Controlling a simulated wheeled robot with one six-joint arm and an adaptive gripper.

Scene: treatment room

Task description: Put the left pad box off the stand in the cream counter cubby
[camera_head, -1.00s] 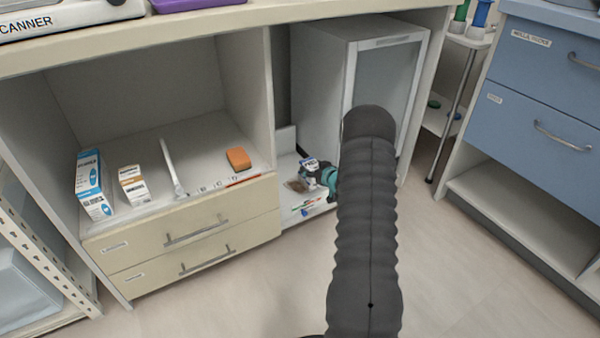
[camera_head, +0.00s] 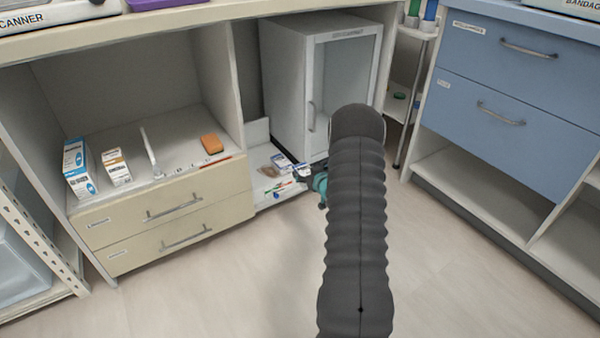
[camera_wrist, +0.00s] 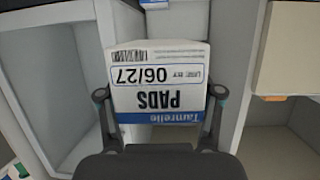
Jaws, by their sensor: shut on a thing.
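My gripper (camera_wrist: 161,100) is shut on a white and blue pad box (camera_wrist: 160,75), printed "PADS" and "06/27", held between its two fingers in the wrist view. In the head view my gripper (camera_head: 316,182) is low, by the floor-level shelf right of the cream counter, partly hidden by my dark arm. Another white and blue item (camera_wrist: 155,4) shows beyond the held box at the top of the wrist view. The cream counter's open cubby (camera_head: 140,90) is to the left, above two drawers. I cannot clearly see the stand.
A glass-door cabinet (camera_head: 345,80) and blue drawers (camera_head: 510,85) are at right. Front floor is clear.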

